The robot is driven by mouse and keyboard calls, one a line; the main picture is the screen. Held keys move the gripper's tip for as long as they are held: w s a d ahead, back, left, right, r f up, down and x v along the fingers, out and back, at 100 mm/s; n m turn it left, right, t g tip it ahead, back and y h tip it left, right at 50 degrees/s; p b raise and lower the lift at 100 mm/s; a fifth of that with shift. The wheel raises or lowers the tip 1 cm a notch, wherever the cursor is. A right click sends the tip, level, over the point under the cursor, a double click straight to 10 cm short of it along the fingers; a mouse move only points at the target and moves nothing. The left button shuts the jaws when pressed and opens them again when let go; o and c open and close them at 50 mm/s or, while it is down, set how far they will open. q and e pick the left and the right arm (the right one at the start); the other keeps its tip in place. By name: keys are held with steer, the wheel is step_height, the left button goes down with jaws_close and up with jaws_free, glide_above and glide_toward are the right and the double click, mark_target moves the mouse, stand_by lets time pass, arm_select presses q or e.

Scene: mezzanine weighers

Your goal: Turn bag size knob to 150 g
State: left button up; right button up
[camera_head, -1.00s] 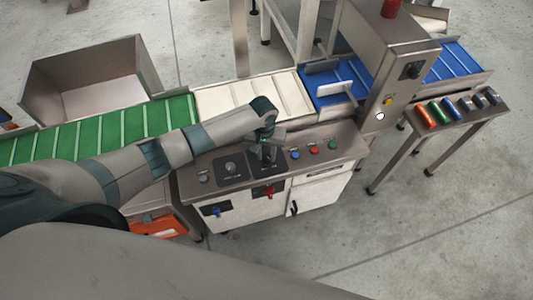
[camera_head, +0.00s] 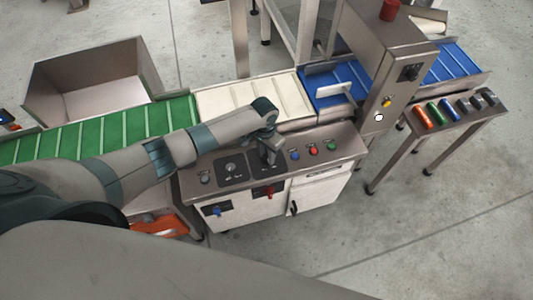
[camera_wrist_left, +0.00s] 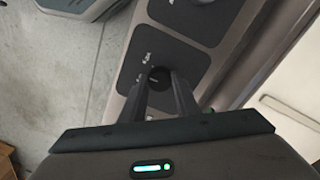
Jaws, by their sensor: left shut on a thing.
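The dark knob (camera_wrist_left: 158,76) stands on a black plate (camera_wrist_left: 140,65) of the control panel. My left gripper (camera_wrist_left: 160,90) points down at it, with one finger on each side, shut on it. Pale marks lie on the plate beside the knob; they are too small to read surely, and part of the dial is hidden by the fingers. In the head view my left gripper (camera_head: 268,157) covers this knob on the right-hand black plate. My right gripper is in neither view.
A second knob (camera_head: 231,168) sits on the left black plate. A blue, a red (camera_head: 314,151) and a green button are close to the right of my gripper. A cream conveyor (camera_head: 255,100) runs behind the panel. A grey cabinet (camera_head: 400,75) stands farther right.

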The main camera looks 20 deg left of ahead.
mark_target(266, 155)
arm_select(q)
steer(key=m, duration=0.5)
steer(key=shift+w+m, duration=0.1)
steer(key=shift+m, duration=0.3)
steer(key=o, duration=1)
steer(key=shift+o, duration=0.2)
step_height(266, 155, up, 18)
steer(key=b, duration=0.3)
steer(key=shift+w+a+f, duration=0.2)
steer(key=shift+w+f, duration=0.05)
steer(key=shift+f, duration=0.1)
